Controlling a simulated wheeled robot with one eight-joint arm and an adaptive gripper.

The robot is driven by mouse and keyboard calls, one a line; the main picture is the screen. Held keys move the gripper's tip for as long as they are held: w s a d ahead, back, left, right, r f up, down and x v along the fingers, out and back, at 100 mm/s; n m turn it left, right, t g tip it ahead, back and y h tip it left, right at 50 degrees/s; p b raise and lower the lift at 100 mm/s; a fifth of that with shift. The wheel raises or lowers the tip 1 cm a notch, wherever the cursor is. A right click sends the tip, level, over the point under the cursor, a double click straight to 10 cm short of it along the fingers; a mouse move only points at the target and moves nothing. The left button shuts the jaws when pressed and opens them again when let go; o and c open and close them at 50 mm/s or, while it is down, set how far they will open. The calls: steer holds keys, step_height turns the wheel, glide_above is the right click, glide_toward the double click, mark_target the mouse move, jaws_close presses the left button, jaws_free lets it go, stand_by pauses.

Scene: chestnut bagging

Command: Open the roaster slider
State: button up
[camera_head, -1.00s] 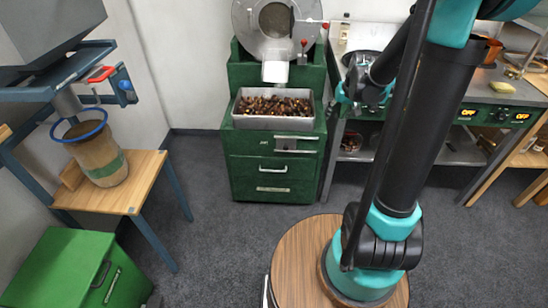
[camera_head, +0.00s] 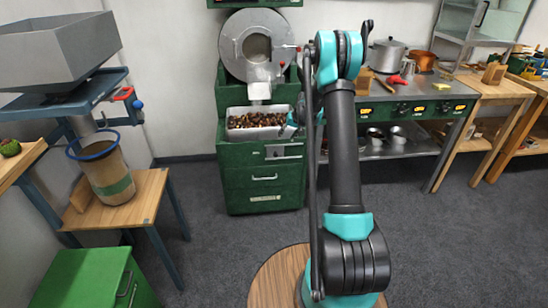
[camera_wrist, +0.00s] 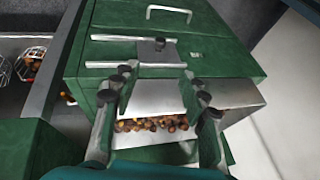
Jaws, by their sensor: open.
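The green roaster cabinet (camera_head: 233,178) stands at the back with a round metal drum (camera_head: 232,55) on top. Its metal tray (camera_head: 232,135) of chestnuts sits below the chute. A metal slider plate (camera_wrist: 160,58) with a dark knob lies between two rails on the cabinet front in the wrist view; I take it as the slider. It also shows below the tray in the head view (camera_head: 285,152). My gripper (camera_wrist: 158,88) is open and empty, its fingers apart, with the plate and chestnuts showing between them. Contact with the plate cannot be told. In the head view my gripper (camera_head: 290,127) is partly hidden by the arm.
A steel counter (camera_head: 440,90) with pots stands right of the roaster. A wooden table (camera_head: 150,190) with a blue-rimmed container (camera_head: 110,175) is at the left, under a grey hopper (camera_head: 60,45). A green box (camera_head: 85,280) is front left. The floor before the roaster is clear.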

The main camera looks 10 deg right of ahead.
mark_target(277, 153)
steer(key=x, duration=1.7)
steer(key=shift+r, duration=0.1)
jaws_close()
